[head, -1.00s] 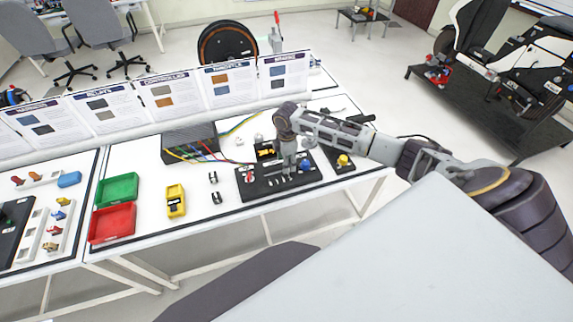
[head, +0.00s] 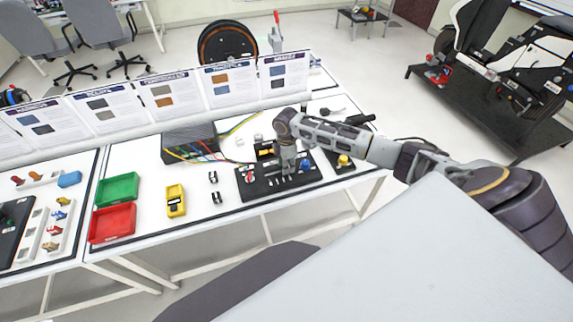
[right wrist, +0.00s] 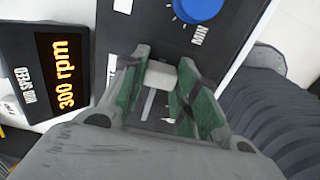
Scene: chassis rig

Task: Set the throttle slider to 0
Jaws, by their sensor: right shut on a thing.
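The black control panel (head: 262,188) lies on the white table in the head view. My right gripper (head: 288,172) points down over its middle. In the right wrist view the right gripper (right wrist: 163,85) has its green-padded fingers on either side of a light grey slider knob (right wrist: 160,73), shut on it. A pale slot (right wrist: 148,104) runs from the knob toward the gripper body. The display (right wrist: 62,70) beside the panel reads 300 rpm. The slider's scale is mostly hidden by the gripper. My left gripper is out of view.
A blue dial (right wrist: 198,8) marked MIN sits close to the fingers. A red knob (head: 249,177) is on the panel's left part. A yellow meter (head: 176,200), a green tray (head: 117,189) and a red tray (head: 112,223) stand further left.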

